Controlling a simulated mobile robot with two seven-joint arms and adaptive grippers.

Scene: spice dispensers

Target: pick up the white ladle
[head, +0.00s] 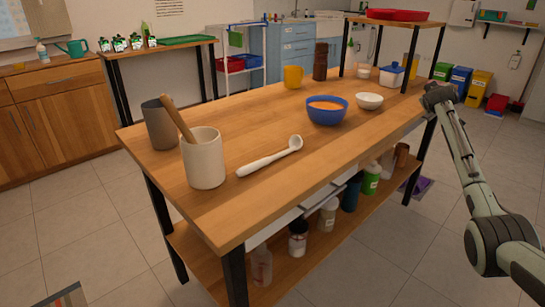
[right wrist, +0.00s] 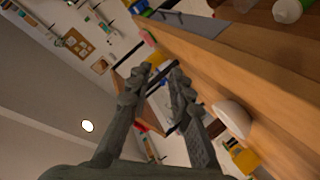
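The white ladle (head: 268,159) lies flat on the wooden table (head: 240,112). Its handle end is near the beige crock and its round bowl points to the back right. My right gripper (head: 434,94) is past the table's right end, far from the ladle. In the right wrist view its two fingers (right wrist: 161,74) are apart with nothing held between them. The ladle cannot be made out in the right wrist view. My left gripper is in neither view.
A beige crock (head: 204,163) with a wooden utensil and a grey cup (head: 158,127) stand left of the ladle. A blue bowl (head: 327,115) and white bowl (head: 369,101) lie toward the right. A raised shelf (head: 395,20) stands at the far end. The table's front middle is clear.

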